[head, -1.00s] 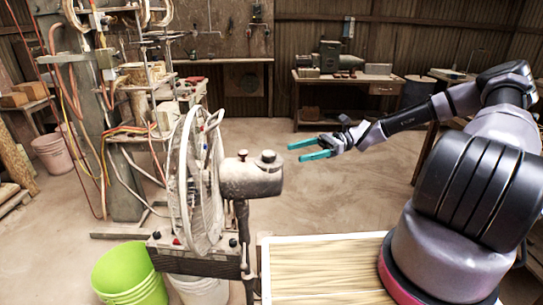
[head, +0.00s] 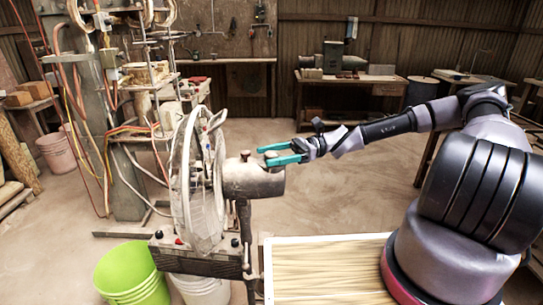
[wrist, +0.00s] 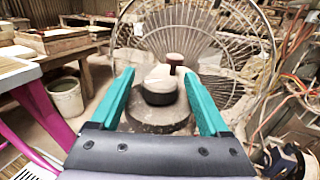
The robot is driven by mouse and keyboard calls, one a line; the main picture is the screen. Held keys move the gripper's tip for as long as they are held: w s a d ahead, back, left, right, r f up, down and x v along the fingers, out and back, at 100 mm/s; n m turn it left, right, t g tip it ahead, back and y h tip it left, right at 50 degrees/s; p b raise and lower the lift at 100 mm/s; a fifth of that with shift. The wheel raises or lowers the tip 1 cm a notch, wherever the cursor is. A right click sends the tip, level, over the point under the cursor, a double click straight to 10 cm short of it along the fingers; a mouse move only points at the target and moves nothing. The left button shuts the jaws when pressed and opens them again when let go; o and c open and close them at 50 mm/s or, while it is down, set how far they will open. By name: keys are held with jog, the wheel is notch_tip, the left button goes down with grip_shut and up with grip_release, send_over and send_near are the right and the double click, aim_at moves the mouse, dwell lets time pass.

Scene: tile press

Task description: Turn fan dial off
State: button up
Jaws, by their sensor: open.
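The fan (head: 200,185) stands left of centre in the head view, its wire cage facing left and its motor housing (head: 250,182) pointing right. My gripper (head: 268,155) is open with teal fingers at the top of the housing. In the wrist view my gripper (wrist: 163,92) has one finger on each side of the dial, with gaps visible. I cannot tell whether the fingertips touch anything.
A slatted wooden surface (head: 330,242) with a white edge lies at the front. A green bucket (head: 130,270) stands below the fan. A cluttered machine with hoses and cables (head: 120,110) stands at the left. A workbench (head: 350,80) is at the back. The floor between is open.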

grip_shut()
jog(key=shift+g, duration=0.3)
jog(key=n+g+h, duration=0.1)
jog(key=n+g, duration=0.1)
jog(key=n+g+h, duration=0.2)
jog(key=g, duration=0.1)
jog(key=shift+n+g+h, duration=2.4)
jog(key=shift+n+h, duration=0.1)
jog(key=shift+h, duration=0.6)
grip_release()
